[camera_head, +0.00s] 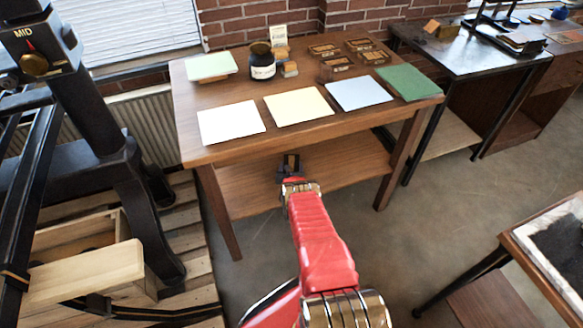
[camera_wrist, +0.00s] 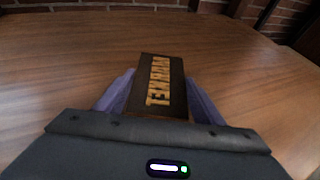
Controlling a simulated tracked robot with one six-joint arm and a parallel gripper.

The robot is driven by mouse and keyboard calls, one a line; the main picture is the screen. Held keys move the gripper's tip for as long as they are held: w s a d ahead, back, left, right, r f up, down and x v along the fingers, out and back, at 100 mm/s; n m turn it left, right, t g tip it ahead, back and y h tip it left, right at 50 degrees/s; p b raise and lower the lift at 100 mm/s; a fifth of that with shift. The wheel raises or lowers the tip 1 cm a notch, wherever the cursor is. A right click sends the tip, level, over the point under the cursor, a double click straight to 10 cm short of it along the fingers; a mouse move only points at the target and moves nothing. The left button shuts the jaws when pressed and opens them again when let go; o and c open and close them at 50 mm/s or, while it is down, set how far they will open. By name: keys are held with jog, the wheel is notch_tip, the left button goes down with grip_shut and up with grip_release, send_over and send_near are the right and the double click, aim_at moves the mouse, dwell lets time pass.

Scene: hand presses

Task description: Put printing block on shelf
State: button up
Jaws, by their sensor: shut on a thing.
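The printing block (camera_wrist: 159,85) is a dark slab with raised golden letters. It lies between the two purple fingers of my gripper (camera_wrist: 160,95), which is shut on it. In the head view my gripper (camera_head: 290,168) is at the front of the lower wooden shelf (camera_head: 245,190), under the table top. The shelf's brown boards fill most of the wrist view (camera_wrist: 60,75). I cannot tell whether the block touches the shelf or hovers just above it.
The table top (camera_head: 215,155) is above my gripper, with coloured sheets (camera_head: 298,105), a dark jar (camera_head: 262,62) and several blocks (camera_head: 360,45). Table legs (camera_head: 218,210) flank the shelf. The visible shelf boards are clear. A black press (camera_head: 110,150) stands at left.

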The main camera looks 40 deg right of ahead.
jog(key=shift+f, duration=0.15)
jog(key=o, duration=1.4)
jog(key=shift+a, duration=0.1)
